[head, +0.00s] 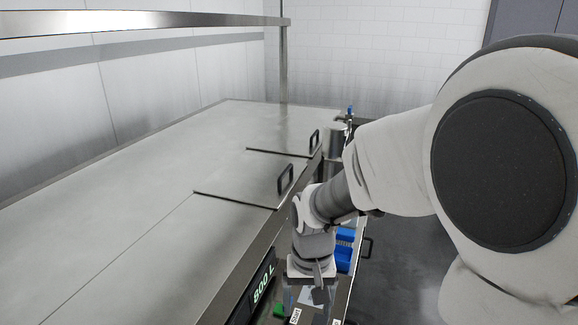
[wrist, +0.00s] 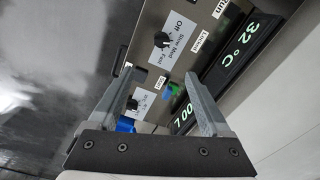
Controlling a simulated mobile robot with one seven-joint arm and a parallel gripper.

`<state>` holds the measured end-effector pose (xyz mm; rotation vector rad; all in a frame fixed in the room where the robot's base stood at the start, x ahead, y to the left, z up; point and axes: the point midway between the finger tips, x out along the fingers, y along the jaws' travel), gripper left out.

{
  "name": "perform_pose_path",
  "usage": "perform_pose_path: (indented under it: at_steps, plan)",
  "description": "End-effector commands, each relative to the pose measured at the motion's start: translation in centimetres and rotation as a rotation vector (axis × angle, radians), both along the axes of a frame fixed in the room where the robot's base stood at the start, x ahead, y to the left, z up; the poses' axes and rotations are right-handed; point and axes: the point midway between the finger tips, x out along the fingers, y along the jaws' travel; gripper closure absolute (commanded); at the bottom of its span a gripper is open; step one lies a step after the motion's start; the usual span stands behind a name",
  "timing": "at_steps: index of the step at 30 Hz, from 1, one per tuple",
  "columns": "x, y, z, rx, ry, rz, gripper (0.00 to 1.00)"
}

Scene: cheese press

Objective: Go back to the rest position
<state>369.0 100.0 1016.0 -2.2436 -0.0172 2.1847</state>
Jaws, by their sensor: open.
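My gripper (wrist: 162,95) is open and empty in the wrist view, its two grey fingers spread apart in front of a control panel (wrist: 228,42). The panel carries a black knob (wrist: 162,40) on a label reading "Slow Med Fast" and "Off", a green knob (wrist: 172,88), and green displays reading "32 °C" (wrist: 240,45) and "L 00". In the head view my arm reaches down from the right, and my gripper (head: 305,300) is at the bottom, beside the vat's front side. Its fingertips are hard to make out there. No contact with the panel can be made out.
A large steel vat (head: 130,225) with flat lids and black handles (head: 285,179) fills the left, its display (head: 262,284) reading "800 L". A blue object (head: 345,250) sits beside my wrist. A steel rail (head: 150,18) runs above. Dark floor (head: 395,270) lies open to the right.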

Motion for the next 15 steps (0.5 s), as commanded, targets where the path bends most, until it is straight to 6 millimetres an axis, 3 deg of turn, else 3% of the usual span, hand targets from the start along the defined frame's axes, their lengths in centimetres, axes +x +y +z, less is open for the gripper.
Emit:
perform_pose_path:
  at_steps: [6, 15]
  plan:
    - [-1.5, -2.4, 4.7, 0.036, -0.092, -0.004, 0.18]
    - [-4.8, -5.5, 9.8, 0.053, -0.224, -0.004, 0.18]
